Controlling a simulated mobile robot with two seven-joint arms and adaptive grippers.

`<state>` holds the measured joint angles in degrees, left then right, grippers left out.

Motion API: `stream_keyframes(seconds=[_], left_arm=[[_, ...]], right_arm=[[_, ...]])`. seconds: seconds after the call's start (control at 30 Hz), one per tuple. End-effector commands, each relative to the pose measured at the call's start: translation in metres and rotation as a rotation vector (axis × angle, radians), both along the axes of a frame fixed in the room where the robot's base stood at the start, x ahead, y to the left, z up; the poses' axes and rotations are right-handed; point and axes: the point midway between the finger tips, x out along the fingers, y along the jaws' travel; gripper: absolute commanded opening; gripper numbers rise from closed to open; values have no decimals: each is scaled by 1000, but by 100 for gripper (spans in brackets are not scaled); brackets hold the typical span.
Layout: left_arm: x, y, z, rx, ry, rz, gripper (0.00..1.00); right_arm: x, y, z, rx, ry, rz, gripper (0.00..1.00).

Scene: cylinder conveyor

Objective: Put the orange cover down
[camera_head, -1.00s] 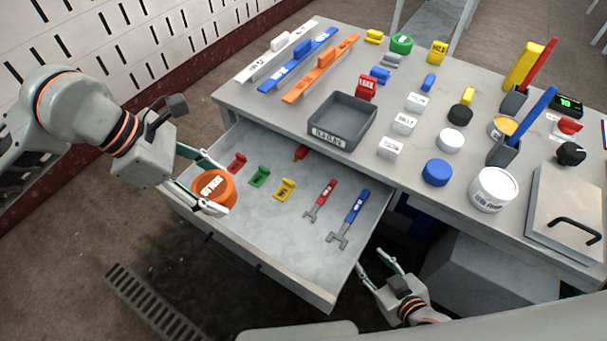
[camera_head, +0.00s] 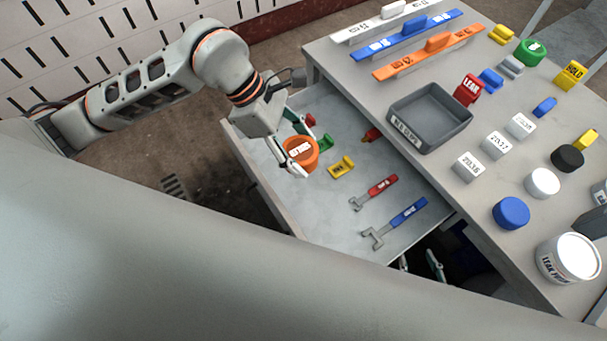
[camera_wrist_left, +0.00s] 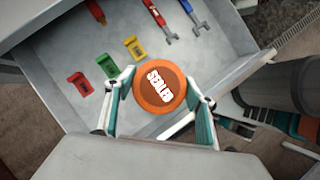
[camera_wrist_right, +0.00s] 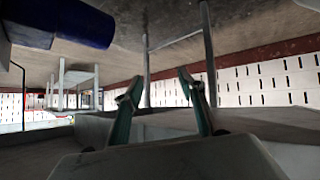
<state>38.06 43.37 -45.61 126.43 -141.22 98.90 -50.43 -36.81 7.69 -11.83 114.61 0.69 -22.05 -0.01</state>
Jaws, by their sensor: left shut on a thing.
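The orange cover (camera_head: 302,151), a round disc labelled "SEALED", is held between the fingers of my left gripper (camera_head: 297,156). The left wrist view shows the cover (camera_wrist_left: 160,88) with its label up and a fingertip on each side. It is over the open grey drawer (camera_head: 292,190), beside the red, green and yellow clips; I cannot tell whether it touches the drawer floor. My right gripper (camera_wrist_right: 158,84) is open and empty in its wrist view; in the head view it is mostly hidden below the table edge.
The drawer also holds a red-handled tool (camera_head: 374,192) and a blue-handled tool (camera_head: 396,220). A grey tray (camera_head: 430,118) stands on the tabletop near the drawer, among several labelled blocks and discs. The drawer floor in front of the yellow clip (camera_head: 341,167) is clear.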

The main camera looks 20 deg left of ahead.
Motion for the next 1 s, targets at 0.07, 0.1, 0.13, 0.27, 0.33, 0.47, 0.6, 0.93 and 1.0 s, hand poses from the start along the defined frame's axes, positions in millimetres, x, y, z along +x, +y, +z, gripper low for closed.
stream_keyframes(seconds=[0.07, 0.1, 0.13, 0.27, 0.33, 0.47, 0.6, 0.93, 1.0], left_arm=[[-2, -1, -23, -1, 8, 1, 34], [-2, -1, -33, -2, 8, 1, 34], [-2, 0, -40, -1, 7, 0, 34], [-1, 0, -63, -1, 5, 1, 34], [-1, -1, -71, -1, 3, 0, 34], [0, 0, -77, -1, -1, -1, 34], [-1, 0, -89, 0, 3, 1, 34], [0, 0, -120, 0, 0, -1, 34], [0, 0, -119, 0, -1, 0, 34]], right_arm=[[4, -3, 0, -5, -9, -1, 40], [6, -4, 1, -7, -12, -1, 40], [7, -5, 1, -9, -14, -1, 40], [10, -8, -1, -18, -18, -2, 40], [11, -8, -2, -19, -19, -2, 40], [12, -8, -1, -20, -22, 0, 40], [10, -8, -3, -20, -19, 1, 40], [7, -7, -7, -24, -14, 4, 40], [7, -7, -7, -24, -14, 4, 40]])
